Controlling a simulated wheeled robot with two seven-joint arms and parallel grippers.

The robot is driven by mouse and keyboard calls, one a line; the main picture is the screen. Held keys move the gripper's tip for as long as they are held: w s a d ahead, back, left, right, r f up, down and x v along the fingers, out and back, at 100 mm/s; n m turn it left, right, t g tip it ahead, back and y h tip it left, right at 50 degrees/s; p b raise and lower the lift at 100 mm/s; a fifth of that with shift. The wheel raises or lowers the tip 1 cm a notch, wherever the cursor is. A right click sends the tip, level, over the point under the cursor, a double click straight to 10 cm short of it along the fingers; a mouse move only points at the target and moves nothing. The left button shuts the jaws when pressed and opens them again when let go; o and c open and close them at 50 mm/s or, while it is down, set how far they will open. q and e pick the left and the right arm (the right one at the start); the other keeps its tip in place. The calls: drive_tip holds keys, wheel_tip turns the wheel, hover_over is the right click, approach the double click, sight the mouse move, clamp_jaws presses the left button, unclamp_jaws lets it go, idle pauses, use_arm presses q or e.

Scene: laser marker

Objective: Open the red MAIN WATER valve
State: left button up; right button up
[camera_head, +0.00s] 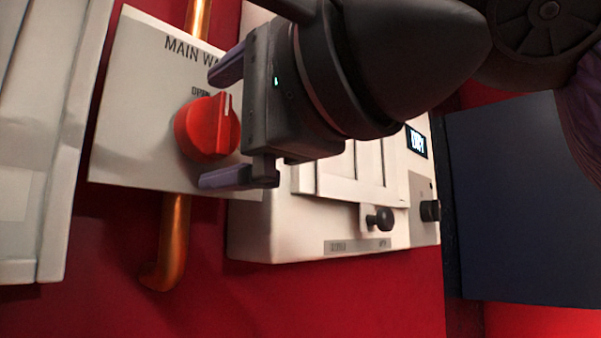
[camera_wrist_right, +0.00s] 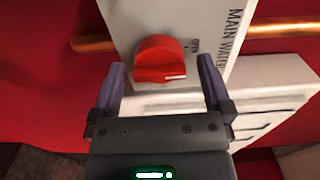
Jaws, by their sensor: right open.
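The red valve knob (camera_head: 207,127) sits on a pale panel (camera_head: 130,130) lettered "MAIN WA…" in the head view; my gripper hides the rest. A white mark on the knob points up, near the word "OPEN". In the wrist view the knob is ahead of the gap between the fingers; I see no contact. My left gripper is not in view.
A copper pipe (camera_head: 172,235) runs behind the panel along the red wall (camera_head: 330,300). A white machine (camera_head: 265,240) with a black knob (camera_head: 380,218) stands right of it. A pale cabinet (camera_head: 35,150) is at the left, and a dark blue panel (camera_head: 530,200) at the right.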

drive_tip(key=b+v, duration=0.2)
drive_tip(key=v, duration=0.7)
drive_tip(key=shift+s, duration=0.1)
